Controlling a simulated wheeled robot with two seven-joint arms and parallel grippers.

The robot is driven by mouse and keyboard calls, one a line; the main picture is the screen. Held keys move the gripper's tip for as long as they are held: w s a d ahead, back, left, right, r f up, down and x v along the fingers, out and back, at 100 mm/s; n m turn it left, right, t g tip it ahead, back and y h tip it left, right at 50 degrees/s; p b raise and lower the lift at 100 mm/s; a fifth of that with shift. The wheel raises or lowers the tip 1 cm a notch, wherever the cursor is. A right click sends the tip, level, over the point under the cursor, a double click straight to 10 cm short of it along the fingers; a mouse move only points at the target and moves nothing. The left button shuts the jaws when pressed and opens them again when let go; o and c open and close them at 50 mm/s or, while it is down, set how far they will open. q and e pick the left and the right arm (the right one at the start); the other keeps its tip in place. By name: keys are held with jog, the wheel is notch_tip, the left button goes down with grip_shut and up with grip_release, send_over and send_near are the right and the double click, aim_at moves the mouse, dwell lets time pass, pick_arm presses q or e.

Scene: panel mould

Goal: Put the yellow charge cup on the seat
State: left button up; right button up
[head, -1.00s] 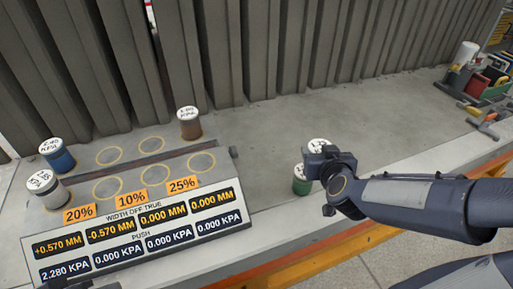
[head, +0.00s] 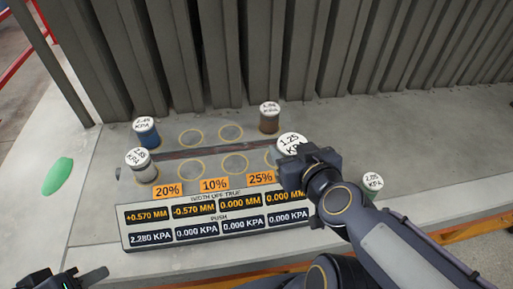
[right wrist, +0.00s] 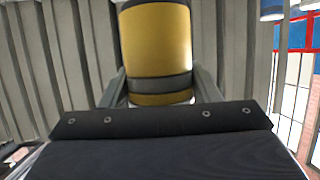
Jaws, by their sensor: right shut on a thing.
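The yellow charge cup shows its white lid (head: 291,143), reading 1.25 KPA, in the head view. Its yellow side (right wrist: 157,45) with a dark band fills the top middle of the right wrist view. My right gripper (head: 305,165) is shut on it and holds it over the right end of the front row of ringed seats. The front seats (head: 193,168) and (head: 235,163) are empty; the rightmost front seat (head: 269,158) is partly hidden by the cup and gripper. I cannot tell the gap beneath the cup. My left gripper (head: 70,279) is cut off at the bottom left.
The readout panel (head: 215,218) is in front, corrugated wall behind. A green oval (head: 57,176) lies left.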

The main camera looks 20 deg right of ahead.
jog(key=shift+w+d+f, duration=0.1)
jog(key=shift+w+f, duration=0.1)
jog(key=shift+w, duration=0.35)
jog(key=shift+w+d+f+b, duration=0.75)
jog(key=shift+w+f+b, duration=0.65)
jog(key=shift+w+f, duration=0.65)
jog(key=shift+w+d+f+b, duration=0.75)
jog(key=shift+w+f+b, duration=0.65)
jog(key=shift+w+f, duration=0.65)
jog(key=shift+w+d+f+b, duration=0.75)
jog(key=shift+w+f+b, duration=0.65)
jog(key=shift+w+f, duration=0.6)
jog(key=shift+s+f, duration=0.1)
jog(key=shift+f, duration=0.15)
jog(key=o, duration=0.8)
jog(key=shift+f, duration=0.1)
jog(key=o, duration=0.5)
jog(key=shift+c, duration=0.2)
